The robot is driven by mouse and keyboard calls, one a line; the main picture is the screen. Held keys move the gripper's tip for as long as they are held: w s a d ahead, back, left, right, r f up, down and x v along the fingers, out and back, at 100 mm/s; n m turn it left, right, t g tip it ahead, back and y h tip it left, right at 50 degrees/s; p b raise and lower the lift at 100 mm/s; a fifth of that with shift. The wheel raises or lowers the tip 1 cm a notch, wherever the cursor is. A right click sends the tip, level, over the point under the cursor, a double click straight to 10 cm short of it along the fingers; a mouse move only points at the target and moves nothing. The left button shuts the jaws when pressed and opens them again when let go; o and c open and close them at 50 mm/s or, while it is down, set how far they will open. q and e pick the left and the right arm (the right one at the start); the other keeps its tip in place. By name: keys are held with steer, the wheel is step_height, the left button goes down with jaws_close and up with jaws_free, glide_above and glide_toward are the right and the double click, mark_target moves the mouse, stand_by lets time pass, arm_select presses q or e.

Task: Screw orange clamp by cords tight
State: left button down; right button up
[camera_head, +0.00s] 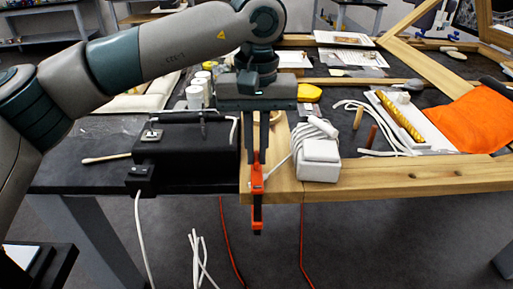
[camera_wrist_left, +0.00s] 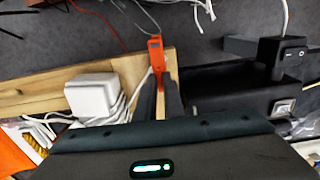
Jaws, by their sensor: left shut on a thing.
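The orange clamp (camera_head: 257,193) sits upright on the front edge of the wooden frame on the table, its lower end hanging below the edge. In the left wrist view the orange clamp (camera_wrist_left: 155,56) shows between my fingers. My left gripper (camera_head: 261,150) points down from above and is shut on the clamp's upper part. The fingers also show in the left wrist view (camera_wrist_left: 166,95). White cords (camera_head: 287,160) lie just right of the clamp, by a white box (camera_head: 318,160). My right gripper is not in view.
A black box (camera_head: 185,150) with a switch block stands close left of the clamp. Red cables (camera_head: 229,245) and white cables (camera_head: 200,265) hang or lie below the table edge. An orange cloth (camera_head: 470,122) and white tray lie at right. White jars (camera_head: 194,97) stand behind the black box.

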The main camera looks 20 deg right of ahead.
mark_target(256, 156)
arm_select(q)
steer(key=c, duration=1.9)
jaws_free()
steer(key=shift+o, duration=0.2)
